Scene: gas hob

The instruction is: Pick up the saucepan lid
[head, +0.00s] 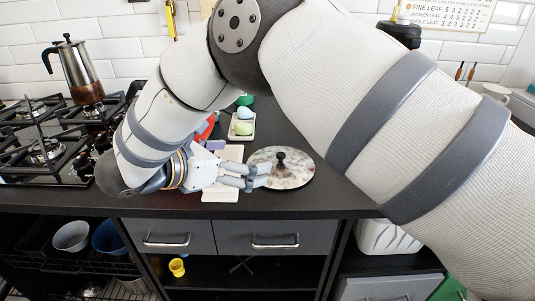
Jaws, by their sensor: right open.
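The saucepan lid (296,173) lies on the dark worktop (330,200), a round speckled disc with a dark knob (281,158) at its middle. My right gripper (262,176) reaches in from the left side of the lid, its fingers pointing right. The fingertips are at the lid's left part, a little short of the knob. The gripper is open and nothing shows between its fingers. I cannot tell whether the fingertips touch the lid. My left gripper is not in view.
A gas hob (45,150) with a moka pot (75,70) is at the left. A pale board (222,193) lies under my right gripper. A tray with eggs (242,127) stands behind it. Drawers (270,238) are below the worktop edge. My right arm hides much of the worktop at the right.

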